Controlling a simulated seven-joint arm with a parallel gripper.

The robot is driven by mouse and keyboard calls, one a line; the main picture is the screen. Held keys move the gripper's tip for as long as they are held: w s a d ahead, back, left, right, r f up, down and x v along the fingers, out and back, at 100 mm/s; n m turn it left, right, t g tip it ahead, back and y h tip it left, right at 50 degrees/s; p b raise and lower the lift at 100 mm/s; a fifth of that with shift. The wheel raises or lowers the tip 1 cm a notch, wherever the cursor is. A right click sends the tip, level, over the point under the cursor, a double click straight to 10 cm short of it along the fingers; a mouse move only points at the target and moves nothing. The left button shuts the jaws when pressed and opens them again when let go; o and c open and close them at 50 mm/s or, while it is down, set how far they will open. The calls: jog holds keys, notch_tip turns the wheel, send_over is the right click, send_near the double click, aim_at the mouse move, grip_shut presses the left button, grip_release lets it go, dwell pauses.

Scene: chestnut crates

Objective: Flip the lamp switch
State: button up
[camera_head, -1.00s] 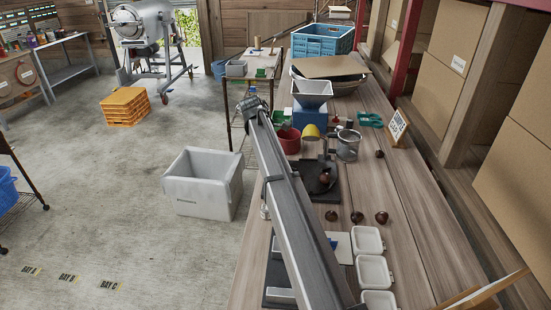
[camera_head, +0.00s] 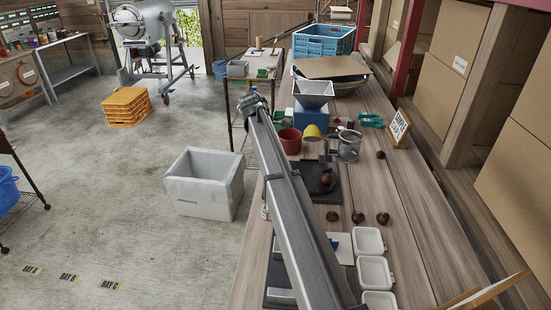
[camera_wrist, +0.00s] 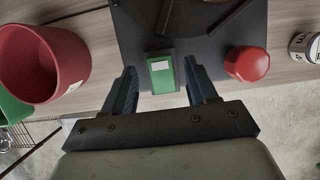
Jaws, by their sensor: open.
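In the wrist view a small green block with a white patch (camera_wrist: 162,76) stands at the edge of a dark plate (camera_wrist: 140,40). It looks like a switch, but I cannot tell whether it is the lamp's. A red domed knob (camera_wrist: 247,64) sits on the plate to its right. My gripper (camera_wrist: 160,68) is open, with one dark finger on each side of the green block. Gaps show between the fingers and the block. In the head view my arm hides the gripper's fingers and the green block. I cannot make out a lamp.
A red cup (camera_wrist: 40,62) stands left of the fingers, and a green container (camera_wrist: 12,105) is partly visible beyond it. A small labelled can (camera_wrist: 303,46) is at the right. In the head view, white trays (camera_head: 375,272) and a metal jug (camera_head: 349,146) stand on the bench.

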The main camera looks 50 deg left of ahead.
jog(key=v, duration=1.2)
jog(key=shift+r, duration=0.3)
jog(key=shift+s+f, duration=0.1)
